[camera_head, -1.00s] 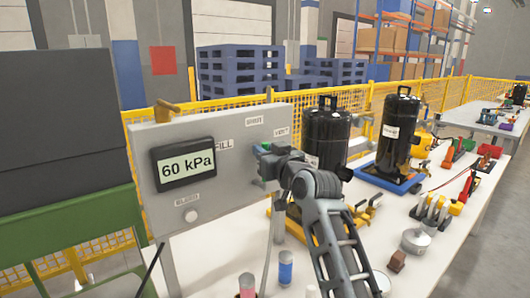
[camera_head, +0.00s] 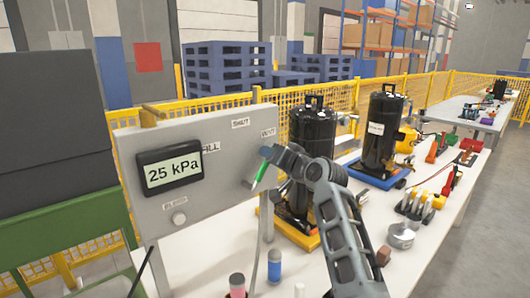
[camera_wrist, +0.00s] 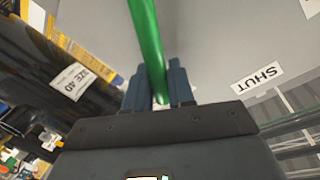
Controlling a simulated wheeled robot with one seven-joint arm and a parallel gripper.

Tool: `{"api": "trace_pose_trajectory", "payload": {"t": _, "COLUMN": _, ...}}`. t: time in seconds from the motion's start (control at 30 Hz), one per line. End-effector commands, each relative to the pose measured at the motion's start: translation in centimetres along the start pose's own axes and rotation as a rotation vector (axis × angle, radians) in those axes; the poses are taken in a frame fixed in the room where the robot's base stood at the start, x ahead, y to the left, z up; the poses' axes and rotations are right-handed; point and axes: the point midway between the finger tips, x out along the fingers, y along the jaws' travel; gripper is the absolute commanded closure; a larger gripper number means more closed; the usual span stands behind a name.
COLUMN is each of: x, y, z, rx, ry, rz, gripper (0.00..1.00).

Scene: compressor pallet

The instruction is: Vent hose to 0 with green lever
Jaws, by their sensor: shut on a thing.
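The grey panel (camera_head: 217,181) carries a display (camera_head: 170,168) that reads 25 kPa. The green lever (camera_head: 261,172) is on the panel's right side, below the VENT label (camera_head: 268,132). My gripper (camera_head: 268,153) is at the lever's end. In the wrist view the green lever (camera_wrist: 147,40) runs down between the fingers of my gripper (camera_wrist: 159,88), which are shut on it. The SHUT label shows in the head view (camera_head: 240,123) and in the wrist view (camera_wrist: 257,78).
A BLEED knob (camera_head: 179,219) is low on the panel. Red (camera_head: 237,283) and blue (camera_head: 274,265) cylinders stand on the white table (camera_head: 205,262) in front.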

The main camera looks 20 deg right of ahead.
Motion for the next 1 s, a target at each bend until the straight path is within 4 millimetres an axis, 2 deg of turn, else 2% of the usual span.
{"api": "trace_pose_trajectory", "payload": {"t": 0.37, "x": 0.3, "y": 1.8, "z": 0.1, "rx": 0.168, "ry": -0.032, "rz": 0.001, "gripper": 1.0}}
{"api": "trace_pose_trajectory", "payload": {"t": 0.93, "x": 0.4, "y": 2.1, "z": 0.2, "rx": 0.196, "ry": -0.037, "rz": 0.001, "gripper": 1.0}}
{"api": "trace_pose_trajectory", "payload": {"t": 0.97, "x": 0.4, "y": 2.1, "z": 0.2, "rx": 0.196, "ry": -0.037, "rz": 0.001, "gripper": 0.74}}
{"api": "trace_pose_trajectory", "payload": {"t": 1.0, "x": 0.4, "y": 2.1, "z": 0.2, "rx": 0.196, "ry": -0.037, "rz": 0.001, "gripper": 0.7}}
